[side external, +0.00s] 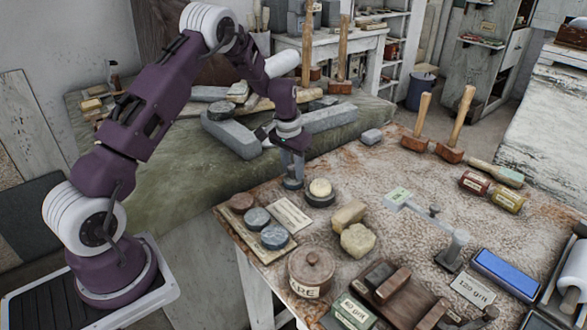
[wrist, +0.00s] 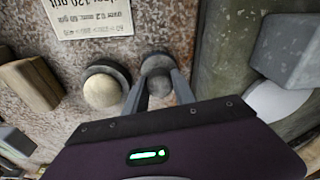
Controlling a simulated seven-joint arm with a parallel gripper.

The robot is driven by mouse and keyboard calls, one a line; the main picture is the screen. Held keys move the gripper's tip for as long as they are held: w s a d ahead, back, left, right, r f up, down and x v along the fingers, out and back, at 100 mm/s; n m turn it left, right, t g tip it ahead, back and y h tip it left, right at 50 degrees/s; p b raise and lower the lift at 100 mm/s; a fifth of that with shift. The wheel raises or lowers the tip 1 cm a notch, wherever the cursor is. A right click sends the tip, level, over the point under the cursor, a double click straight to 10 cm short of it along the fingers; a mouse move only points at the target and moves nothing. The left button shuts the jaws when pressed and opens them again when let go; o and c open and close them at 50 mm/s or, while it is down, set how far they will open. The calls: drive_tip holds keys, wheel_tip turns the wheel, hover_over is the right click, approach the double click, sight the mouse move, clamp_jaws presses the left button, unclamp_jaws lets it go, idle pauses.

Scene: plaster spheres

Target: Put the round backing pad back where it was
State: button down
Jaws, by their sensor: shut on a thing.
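My gripper (side external: 292,172) points down at the back left edge of the brown worktable. It is shut on a small grey round piece (side external: 292,184), which appears to be the round backing pad; the fingers hide part of it. In the wrist view, my gripper (wrist: 160,88) has its fingers on either side of this grey round piece (wrist: 157,66). I cannot tell whether it touches the table. Just right of it, a cream plaster sphere (side external: 320,187) sits on a dark round base (side external: 320,200); the sphere also shows in the wrist view (wrist: 102,90).
A board (side external: 264,253) at the table's left corner bears a brown disc (side external: 242,202) and two grey discs (side external: 257,218). A card (side external: 290,214) lies beside them. Tan blocks (side external: 349,215), a lidded pot (side external: 311,272) and a metal fixture (side external: 453,247) stand nearby. Grey stone (side external: 325,118) lies behind.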

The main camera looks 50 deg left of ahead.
sight(289, 169)
drive_tip(key=shift+f, duration=0.1)
drive_tip(key=c, duration=1)
unclamp_jaws()
drive_tip(key=shift+c, duration=0.2)
drive_tip(key=s+d+r+t, duration=0.1)
drive_tip(key=s+d+r, duration=0.2)
drive_tip(key=r, duration=0.7)
drive_tip(key=s+d+r, duration=0.3)
drive_tip(key=r, duration=0.8)
drive_tip(key=s+d+r+m+t, duration=0.1)
drive_tip(key=s+d+r, duration=0.6)
drive_tip(key=s, duration=0.4)
drive_tip(key=s+d+f+t, duration=0.1)
drive_tip(key=s+d, duration=0.1)
drive_tip(key=s, duration=0.6)
drive_tip(key=s+d+f+m+t, duration=0.1)
drive_tip(key=s+d, duration=0.2)
drive_tip(key=s, duration=0.5)
drive_tip(key=shift+d+f, duration=0.15)
drive_tip(key=shift+f, duration=0.2)
